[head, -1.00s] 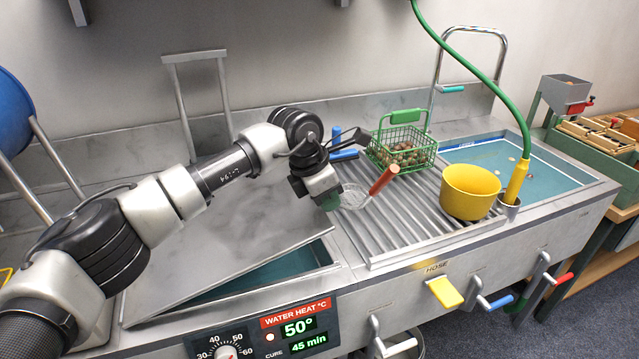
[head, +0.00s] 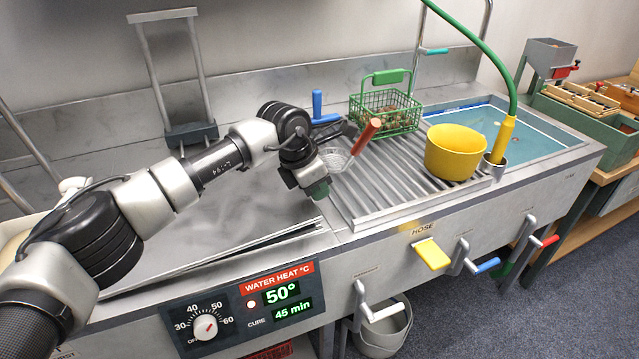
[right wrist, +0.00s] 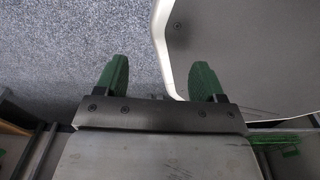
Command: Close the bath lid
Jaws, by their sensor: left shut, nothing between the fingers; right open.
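The bath lid (head: 225,215) is a grey metal panel over the bath on the left half of the counter. It lies low and nearly flat, with a narrow line along its front edge and no water showing. I cannot tell if it is fully seated. My left gripper (head: 318,190) is shut and empty, fingers pointing down at the lid's right front corner; I cannot tell if it touches. My right gripper (right wrist: 160,78) is open and empty in the right wrist view, its green fingers over the floor beside a pale-edged grey surface.
A strainer with a red handle (head: 366,136) lies just right of the left gripper on the ribbed drainboard (head: 400,190). A green basket of chestnuts (head: 385,108) and a yellow bucket (head: 455,150) stand further right. The heat panel (head: 240,310) is on the front.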

